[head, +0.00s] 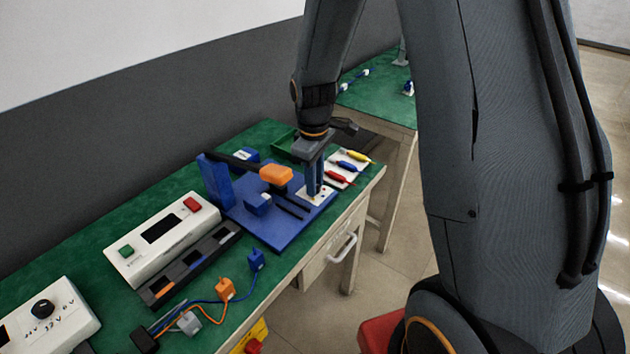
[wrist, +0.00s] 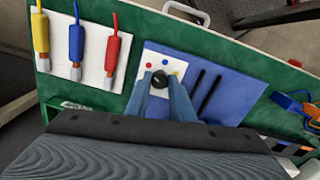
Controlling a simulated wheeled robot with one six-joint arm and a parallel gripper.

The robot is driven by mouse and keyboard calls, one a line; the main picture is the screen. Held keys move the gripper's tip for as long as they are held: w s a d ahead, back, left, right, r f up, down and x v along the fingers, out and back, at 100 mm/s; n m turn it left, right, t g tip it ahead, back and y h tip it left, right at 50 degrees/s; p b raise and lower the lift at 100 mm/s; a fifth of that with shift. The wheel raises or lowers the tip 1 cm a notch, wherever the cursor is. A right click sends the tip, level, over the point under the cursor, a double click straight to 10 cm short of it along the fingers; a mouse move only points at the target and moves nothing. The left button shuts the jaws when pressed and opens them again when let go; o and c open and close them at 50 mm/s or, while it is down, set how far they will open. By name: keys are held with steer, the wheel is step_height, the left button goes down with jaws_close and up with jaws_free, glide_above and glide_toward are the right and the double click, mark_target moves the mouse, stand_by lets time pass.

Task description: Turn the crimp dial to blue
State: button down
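The crimp dial is a small dark round knob (wrist: 159,79) on a white plate (wrist: 178,66) with small coloured dots, red, blue and yellow among them. The plate also shows in the head view (head: 326,196), on the right end of a blue base. My gripper (wrist: 159,76) points down at the dial, one finger on each side of the knob. In the head view my gripper (head: 316,190) is low over the plate, and its fingers hide the knob. I cannot tell whether the fingers touch the knob, nor which dot the dial points at.
A blue crimp press (head: 277,230) with an orange-ended lever (head: 276,175) stands left of my gripper. A white mat with yellow, blue and red tools (head: 347,166) lies close on the right. A white box with buttons (head: 163,233) and cables sit further left.

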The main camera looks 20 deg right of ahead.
steer(key=shift+m, duration=0.3)
steer(key=m+p, duration=0.2)
steer(key=m, duration=0.3)
steer(key=m+p, duration=0.2)
steer(key=m, duration=0.4)
steer(key=shift+w, duration=0.1)
stand_by(0.5)
steer(key=c, duration=1.5)
jaws_free()
steer(key=shift+c, duration=0.2)
steer(key=shift+a+r+b, duration=0.1)
steer(key=shift+r+b, duration=0.6)
steer(key=shift+r, duration=3.2)
